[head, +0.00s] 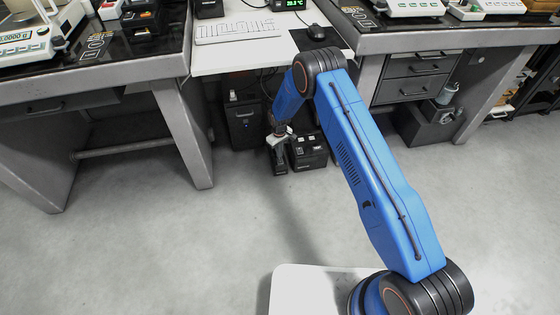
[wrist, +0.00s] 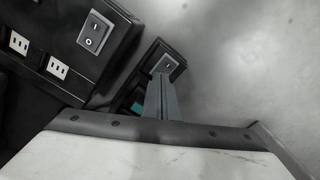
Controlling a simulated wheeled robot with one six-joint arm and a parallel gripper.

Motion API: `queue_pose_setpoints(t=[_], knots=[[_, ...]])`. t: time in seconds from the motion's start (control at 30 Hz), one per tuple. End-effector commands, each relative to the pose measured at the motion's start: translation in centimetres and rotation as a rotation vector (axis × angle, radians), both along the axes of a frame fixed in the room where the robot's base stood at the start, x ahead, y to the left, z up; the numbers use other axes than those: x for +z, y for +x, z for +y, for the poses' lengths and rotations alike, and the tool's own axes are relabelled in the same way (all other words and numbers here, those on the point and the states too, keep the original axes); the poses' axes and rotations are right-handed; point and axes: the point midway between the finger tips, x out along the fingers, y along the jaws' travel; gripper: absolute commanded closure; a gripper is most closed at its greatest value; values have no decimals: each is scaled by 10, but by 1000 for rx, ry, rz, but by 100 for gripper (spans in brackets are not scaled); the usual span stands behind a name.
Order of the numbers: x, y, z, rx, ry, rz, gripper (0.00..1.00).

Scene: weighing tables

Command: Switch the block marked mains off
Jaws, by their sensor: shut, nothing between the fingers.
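My gripper (wrist: 165,78) is shut and empty in the wrist view, its fingertips over a small black block (wrist: 180,55) with a grey rocker switch (wrist: 167,62). The fingers partly hide that switch; I cannot tell whether they touch it or which way it is tipped. A larger black block (wrist: 100,82) to the left has a grey rocker (wrist: 95,35) marked I and O, and white sockets (wrist: 58,68). In the head view my gripper (head: 279,136) is above the blocks, with the larger one (head: 309,152) at right. No mains label is readable.
A dark computer case (head: 244,122) stands left of the blocks under the white desk (head: 240,55). Steel table legs (head: 183,125) stand to the left, and a drawer unit (head: 413,78) to the right. Cables hang behind. The grey floor (head: 200,240) in front is open.

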Motion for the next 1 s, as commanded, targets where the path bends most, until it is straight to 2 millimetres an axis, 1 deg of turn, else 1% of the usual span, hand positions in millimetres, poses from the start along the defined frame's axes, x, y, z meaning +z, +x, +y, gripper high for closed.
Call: queue_pose_setpoints(t=[0.7,0.83,1.0], knots=[[47,0,0,0,0,0,100],[52,0,0,0,0,0,100],[55,0,0,0,-1,1,100]])
